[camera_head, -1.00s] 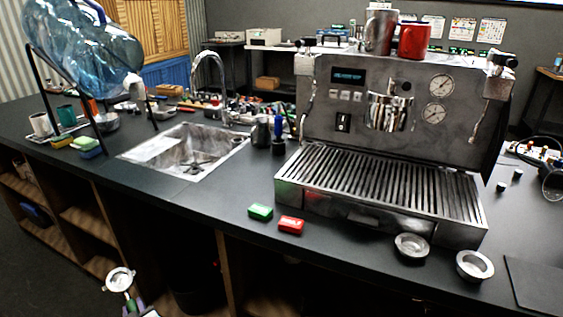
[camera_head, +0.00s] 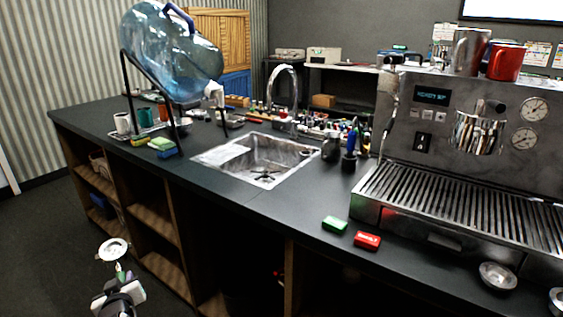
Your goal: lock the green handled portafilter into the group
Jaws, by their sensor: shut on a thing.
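My gripper (camera_head: 119,283) is low at the left of the view, in front of the counter, shut on the portafilter (camera_head: 113,250). The portafilter has a round metal basket facing up at its far end. Only a little of its green handle (camera_head: 119,267) shows between the jaws. The steel espresso machine (camera_head: 440,148) stands on the counter at the right, with the chrome group (camera_head: 476,132) on its front above the slatted drip tray (camera_head: 455,205). The portafilter is far from the group and below counter height.
A green block (camera_head: 335,224) and a red block (camera_head: 367,240) lie by the counter's front edge. A metal basket (camera_head: 497,276) sits before the machine. A sink (camera_head: 262,160) and a water bottle on a stand (camera_head: 172,50) are left. Floor before the shelves is free.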

